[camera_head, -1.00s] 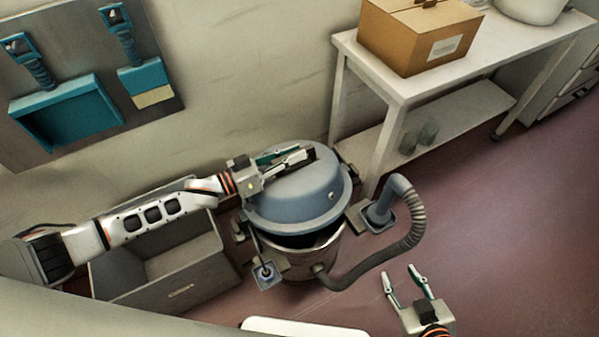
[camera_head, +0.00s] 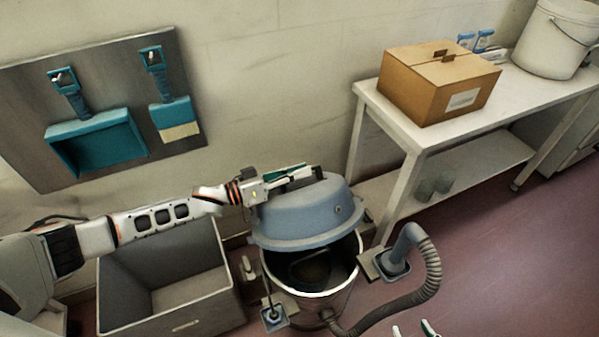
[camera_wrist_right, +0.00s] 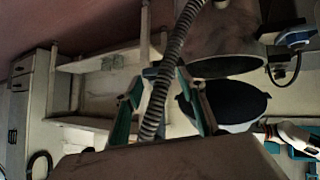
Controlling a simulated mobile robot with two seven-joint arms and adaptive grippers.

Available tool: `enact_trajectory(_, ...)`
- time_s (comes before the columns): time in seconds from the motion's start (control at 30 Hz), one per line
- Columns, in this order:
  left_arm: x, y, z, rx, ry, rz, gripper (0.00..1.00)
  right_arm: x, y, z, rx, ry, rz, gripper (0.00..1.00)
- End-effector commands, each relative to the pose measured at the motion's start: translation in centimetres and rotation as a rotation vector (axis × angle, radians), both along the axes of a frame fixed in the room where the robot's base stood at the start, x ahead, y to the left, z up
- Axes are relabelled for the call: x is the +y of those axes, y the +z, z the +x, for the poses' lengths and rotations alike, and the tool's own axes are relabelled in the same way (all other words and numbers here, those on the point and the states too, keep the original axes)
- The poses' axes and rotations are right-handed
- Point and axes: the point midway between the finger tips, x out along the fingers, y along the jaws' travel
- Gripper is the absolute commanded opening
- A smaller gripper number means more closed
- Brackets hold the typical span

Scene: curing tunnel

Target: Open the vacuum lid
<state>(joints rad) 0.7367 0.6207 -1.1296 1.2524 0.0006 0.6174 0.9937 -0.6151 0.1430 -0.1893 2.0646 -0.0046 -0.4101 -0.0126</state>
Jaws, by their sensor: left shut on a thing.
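The grey-blue vacuum lid (camera_head: 300,217) is raised and tilted above the metal vacuum drum (camera_head: 343,285), and its front edge stands clear of the rim. The dark inside of the drum shows below it. My left gripper (camera_head: 305,175) is shut on the black handle (camera_head: 312,181) on top of the lid. My right gripper (camera_head: 413,329) is open at the bottom edge, showing only its fingertips. In the right wrist view its fingers (camera_wrist_right: 158,80) are apart, with the hose passing beyond them. The lid's dark underside (camera_wrist_right: 228,106) shows there, near the drum (camera_wrist_right: 215,35).
A ribbed hose (camera_head: 432,280) curves beside the drum on the right. A grey open bin (camera_head: 170,320) stands at left. A white table (camera_head: 415,140) with a cardboard box (camera_head: 435,90) and a bucket (camera_head: 550,45) is at back right. Open floor lies at right.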

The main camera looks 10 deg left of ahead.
Motion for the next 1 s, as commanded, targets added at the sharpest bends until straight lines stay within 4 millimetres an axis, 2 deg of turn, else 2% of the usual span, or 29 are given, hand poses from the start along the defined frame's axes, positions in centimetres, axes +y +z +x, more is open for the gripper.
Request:
enact_trajectory(0.03,0.3,0.2,0.3,-0.004,0.005,0.004,0.00,0.0,0.0,0.0,0.000,0.000,0.000,0.40)
enact_trajectory(0.07,0.3,0.1,0.3,-0.004,0.005,0.004,0.00,0.0,0.0,0.0,0.000,0.000,0.000,0.35)
enact_trajectory(0.2,0.3,0.1,0.2,-0.004,0.005,0.004,0.00,0.0,-0.1,0.0,0.002,0.001,-0.001,0.00)
enact_trajectory(0.37,0.3,0.1,0.2,-0.004,0.006,0.005,0.00,0.5,0.2,0.6,-0.023,0.056,-0.051,0.00)
enact_trajectory(0.47,0.2,0.0,0.2,-0.004,0.006,0.005,0.00,1.4,0.9,1.7,-0.076,0.163,-0.158,0.00)
enact_trajectory(0.7,0.2,0.0,0.2,-0.002,0.005,0.005,0.00,4.7,3.6,5.1,-0.306,0.567,-0.617,0.00)
enact_trajectory(1.0,0.3,-0.1,0.2,-0.001,0.006,0.006,0.00,7.9,6.4,7.7,-0.637,1.027,-1.287,0.00)
